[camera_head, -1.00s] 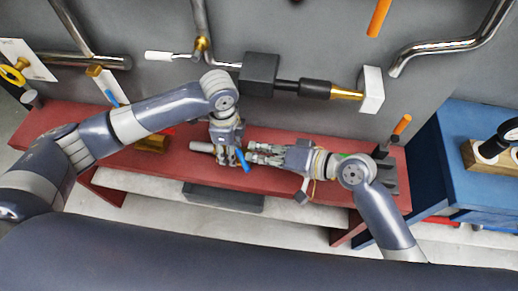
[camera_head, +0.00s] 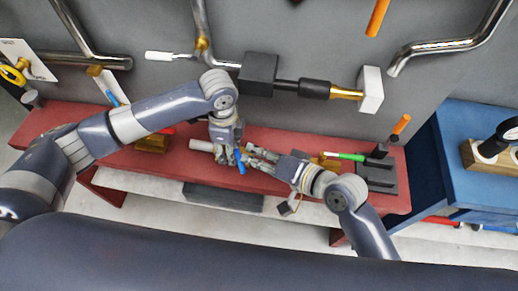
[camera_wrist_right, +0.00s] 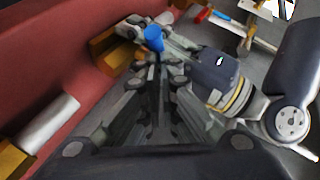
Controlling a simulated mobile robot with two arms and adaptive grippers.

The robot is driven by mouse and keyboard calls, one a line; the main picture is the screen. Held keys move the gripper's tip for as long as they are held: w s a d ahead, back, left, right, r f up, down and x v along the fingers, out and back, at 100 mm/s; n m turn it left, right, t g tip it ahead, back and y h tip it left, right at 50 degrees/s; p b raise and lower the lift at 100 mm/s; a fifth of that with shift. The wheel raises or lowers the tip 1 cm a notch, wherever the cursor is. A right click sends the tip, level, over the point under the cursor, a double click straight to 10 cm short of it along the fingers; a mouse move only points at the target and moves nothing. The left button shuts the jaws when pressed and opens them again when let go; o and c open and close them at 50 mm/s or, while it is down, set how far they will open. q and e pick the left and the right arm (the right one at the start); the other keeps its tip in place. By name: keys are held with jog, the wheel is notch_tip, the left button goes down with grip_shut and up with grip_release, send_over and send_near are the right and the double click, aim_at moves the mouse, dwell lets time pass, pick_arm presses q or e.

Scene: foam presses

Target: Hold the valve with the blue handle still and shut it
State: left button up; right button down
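The valve lies on the red bench (camera_head: 50,122), with a grey pipe end (camera_head: 200,145) on its left. Its blue handle (camera_head: 241,167) shows by the two grippers and also in the right wrist view (camera_wrist_right: 154,38), where part of the brass body (camera_wrist_right: 112,55) shows. My left gripper (camera_head: 226,157) points down with its fingers closed around the valve body, which they mostly hide. My right gripper (camera_head: 250,160) comes from the right. Its fingers (camera_wrist_right: 160,72) are apart, with the blue handle at their tips; I cannot tell whether they touch it.
A green-handled tool (camera_head: 345,156) and a dark grey block (camera_head: 378,178) are at the bench's right. A brass piece (camera_head: 152,144) lies left of the valve. Pipes and a black-and-brass fitting (camera_head: 315,88) are on the grey wall behind. A blue cabinet (camera_head: 462,150) stands at the right.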

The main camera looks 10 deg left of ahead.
pick_arm(q)
jog(key=shift+s+d+f, duration=0.15)
jog(key=shift+s+d, duration=0.05)
jog(key=shift+d, duration=0.1)
pick_arm(e)
jog(key=shift+s+a, duration=1.1)
jog(key=shift+a, duration=0.05)
pick_arm(q)
jog(key=shift+s+d+f, duration=0.1)
jog(key=shift+s, duration=0.05)
pick_arm(e)
jog(key=shift+s+a, duration=0.35)
jog(key=shift+a, duration=0.2)
jog(key=shift+a+f, duration=0.1)
jog(key=shift+f, duration=0.1)
pick_arm(q)
jog(key=shift+s, duration=0.15)
pick_arm(e)
jog(key=shift+w+d+r, duration=0.1)
jog(key=shift+w+d, duration=0.3)
jog(key=shift+w, duration=0.25)
pick_arm(q)
jog(key=shift+w+a, duration=0.35)
jog(key=shift+w, duration=0.15)
pick_arm(e)
send_near(242, 164)
jog(key=d+r, duration=0.1)
jog(key=s+d+r, duration=0.1)
jog(key=shift+r, duration=0.25)
